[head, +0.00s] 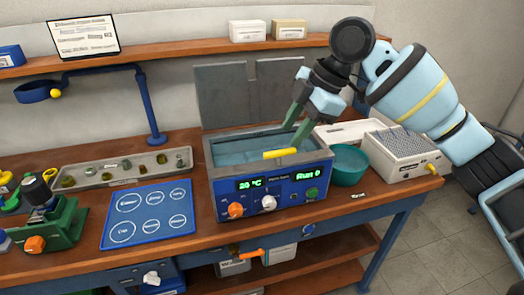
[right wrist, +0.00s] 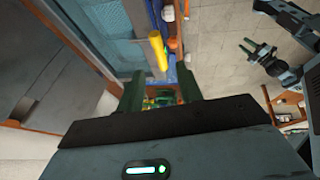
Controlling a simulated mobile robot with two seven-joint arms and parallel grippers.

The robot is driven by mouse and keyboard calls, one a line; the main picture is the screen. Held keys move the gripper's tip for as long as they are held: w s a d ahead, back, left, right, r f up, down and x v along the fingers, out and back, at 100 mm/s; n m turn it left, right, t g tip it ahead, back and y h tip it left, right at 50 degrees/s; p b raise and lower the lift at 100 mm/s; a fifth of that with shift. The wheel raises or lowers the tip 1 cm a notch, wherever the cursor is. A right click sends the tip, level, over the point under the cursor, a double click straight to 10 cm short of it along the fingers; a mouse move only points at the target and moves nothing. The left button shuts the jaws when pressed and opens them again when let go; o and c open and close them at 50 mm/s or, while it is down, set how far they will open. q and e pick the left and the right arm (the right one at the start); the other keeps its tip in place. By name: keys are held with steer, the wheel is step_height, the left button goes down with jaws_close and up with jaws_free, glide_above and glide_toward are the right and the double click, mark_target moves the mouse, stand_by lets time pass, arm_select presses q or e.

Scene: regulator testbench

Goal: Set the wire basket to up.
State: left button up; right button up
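The wire basket shows by its yellow handle (head: 282,153), which lies across the front rim of the blue water bath (head: 300,168). The handle also shows in the right wrist view (right wrist: 157,50), beside the water. The basket's body is hard to make out under the water. My right gripper (head: 293,137) is over the bath, its green fingers apart and just above the handle. In the right wrist view the fingers (right wrist: 160,88) are spread with nothing gripped, and the handle lies beyond the gap. My left gripper (right wrist: 247,46) shows only in the right wrist view, small, with its fingers apart.
The bath's grey lid (head: 250,92) stands open behind it. A teal bowl (head: 348,166) and a white perforated-top device (head: 400,152) stand to the right. A blue mat (head: 150,214) and a tray of small parts (head: 120,168) lie to the left. A shelf runs above.

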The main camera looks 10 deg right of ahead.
mark_target(279, 153)
steer(key=shift+x, duration=3.8)
steer(key=shift+d, duration=0.1)
steer(key=shift+c, duration=0.4)
jaws_close()
